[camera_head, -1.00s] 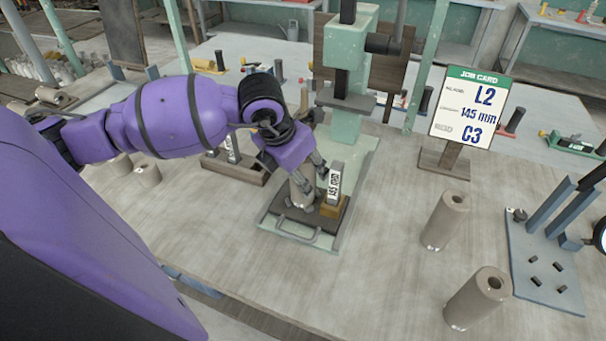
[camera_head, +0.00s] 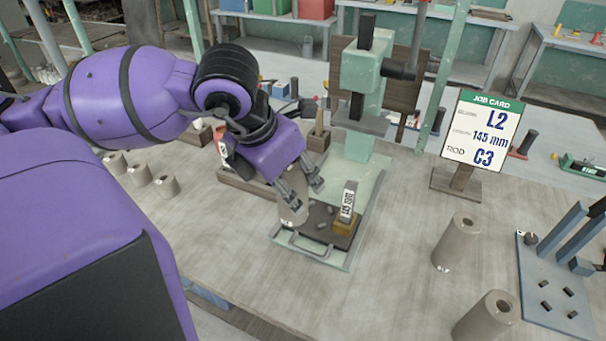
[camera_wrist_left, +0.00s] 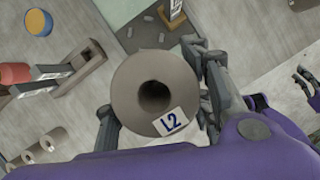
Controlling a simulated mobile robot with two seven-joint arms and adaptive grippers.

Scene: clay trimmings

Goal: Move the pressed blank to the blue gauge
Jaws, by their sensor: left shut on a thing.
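The pressed blank (camera_head: 293,209) is a grey-brown clay cylinder. In the left wrist view the blank (camera_wrist_left: 135,78) shows its round end with a dark central hole and an L2 label. My left gripper (camera_head: 303,183) is shut on it, with a finger on either side in the wrist view. It is at the left side of the press plate; whether it touches the plate is unclear. The blue gauge (camera_head: 555,290), a blue plate with pegs and upright bars, is at the right edge, partly cut off. Part of my right gripper (camera_wrist_left: 304,82) seems to show at the wrist view's right edge.
The green press (camera_head: 360,75) stands behind its plate, with a 145 mm block (camera_head: 347,208) on it. Two clay cylinders (camera_head: 456,240) (camera_head: 487,318) stand between plate and gauge. A job card (camera_head: 482,130) reads L2, 145 mm, C3. Bare bench lies between the plate and these cylinders.

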